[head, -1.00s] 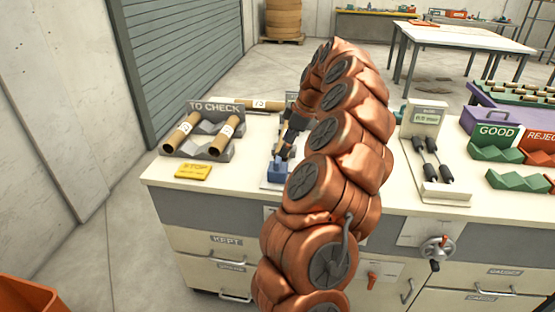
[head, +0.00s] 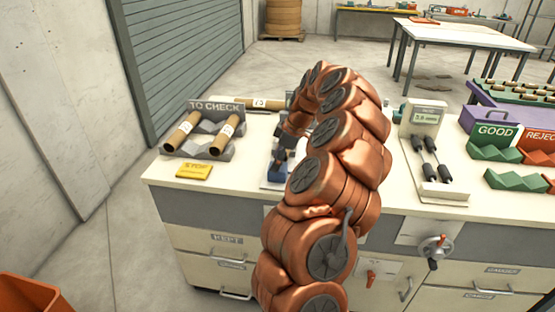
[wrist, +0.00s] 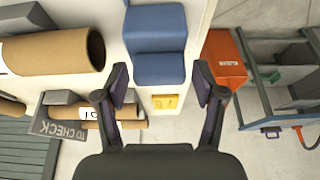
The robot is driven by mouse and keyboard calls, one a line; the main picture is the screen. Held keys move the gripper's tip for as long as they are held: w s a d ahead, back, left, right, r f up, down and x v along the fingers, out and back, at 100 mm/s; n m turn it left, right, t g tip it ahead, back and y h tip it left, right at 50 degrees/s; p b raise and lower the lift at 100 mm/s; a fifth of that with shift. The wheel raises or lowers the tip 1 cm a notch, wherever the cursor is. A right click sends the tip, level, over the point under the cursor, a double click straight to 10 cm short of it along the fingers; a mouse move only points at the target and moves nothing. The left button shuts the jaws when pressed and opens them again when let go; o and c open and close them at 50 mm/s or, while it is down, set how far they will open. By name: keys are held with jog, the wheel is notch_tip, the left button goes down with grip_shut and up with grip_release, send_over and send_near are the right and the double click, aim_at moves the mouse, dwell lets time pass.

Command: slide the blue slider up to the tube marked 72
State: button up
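The blue slider (wrist: 155,68) is a stepped block at the top middle of the wrist view. In the head view the slider (head: 277,171) shows small, partly hidden by my arm. My gripper (wrist: 160,80) is open, its two dark fingers spread at either side of the slider's near end; whether either touches it I cannot tell. In the head view the gripper (head: 284,158) is just above the slider. A brown cardboard tube (head: 261,104) with a white label, whose number I cannot read surely, lies behind it. A large tube end (wrist: 55,50) is left of the slider in the wrist view.
A grey TO CHECK rack (head: 205,143) holds two tubes at the left of the bench. A yellow block (head: 194,171) lies before it. A gauge with a display (head: 424,117) and green and red trays (head: 497,153) stand at the right.

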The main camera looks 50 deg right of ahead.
jog(key=c, duration=0.9)
jog(key=shift+w+d, duration=0.1)
jog(key=shift+w+d+f, duration=0.15)
jog(key=shift+w+d, duration=0.05)
jog(key=shift+d, duration=0.2)
jog(key=shift+w+d+b, duration=0.45)
jog(key=shift+d, duration=0.15)
jog(key=o, duration=1.2)
jog(key=shift+c, duration=0.2)
jog(key=shift+a, duration=0.1)
